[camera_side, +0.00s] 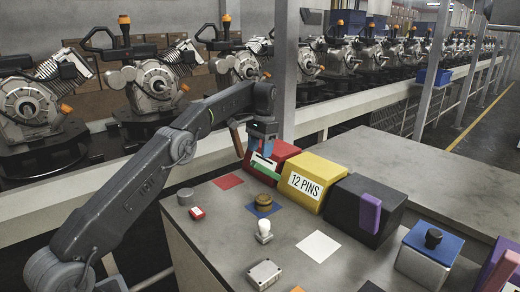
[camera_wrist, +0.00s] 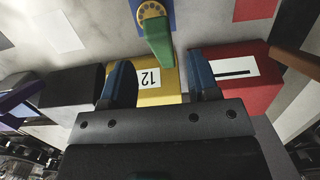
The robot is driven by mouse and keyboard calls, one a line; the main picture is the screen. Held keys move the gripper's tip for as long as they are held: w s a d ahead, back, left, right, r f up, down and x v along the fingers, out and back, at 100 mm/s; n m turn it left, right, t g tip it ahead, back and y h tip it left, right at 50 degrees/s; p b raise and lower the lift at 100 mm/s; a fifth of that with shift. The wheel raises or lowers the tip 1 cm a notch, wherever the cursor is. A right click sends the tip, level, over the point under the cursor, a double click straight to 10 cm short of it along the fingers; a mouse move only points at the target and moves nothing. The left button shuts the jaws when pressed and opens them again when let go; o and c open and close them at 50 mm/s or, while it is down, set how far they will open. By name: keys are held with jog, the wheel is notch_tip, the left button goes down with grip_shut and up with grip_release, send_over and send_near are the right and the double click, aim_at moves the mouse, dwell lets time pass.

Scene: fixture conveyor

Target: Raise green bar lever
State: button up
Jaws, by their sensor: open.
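The green bar lever (camera_wrist: 158,38) runs from a round brass dial (camera_wrist: 152,10) toward the boxes in the wrist view. In the side view a green strip (camera_side: 266,168) shows by the red box, partly hidden behind my fingers. The brass dial (camera_side: 265,202) sits on a blue square on the bench. My gripper (camera_side: 262,150) is open, its blue fingers pointing down near the green strip. In the wrist view my gripper (camera_wrist: 159,58) has its two fingers wide apart, with the lever's end between their tips in the picture. Contact is not visible.
A red box (camera_side: 285,152), a yellow "12 PINS" box (camera_side: 318,170) and a black box (camera_side: 355,200) stand in a row. A purple bar (camera_side: 370,214) is on the black box. A white knob (camera_side: 264,228) and grey block (camera_side: 264,273) are in front. Engines line the conveyor behind.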

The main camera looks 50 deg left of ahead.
aim_at(258, 169)
notch_tip(258, 169, up, 6)
jog(key=t, duration=0.1)
jog(key=f, duration=1.3)
jog(key=shift+s+f, duration=0.2)
jog(key=shift+s, duration=0.2)
jog(key=shift+c, duration=0.4)
grip_shut()
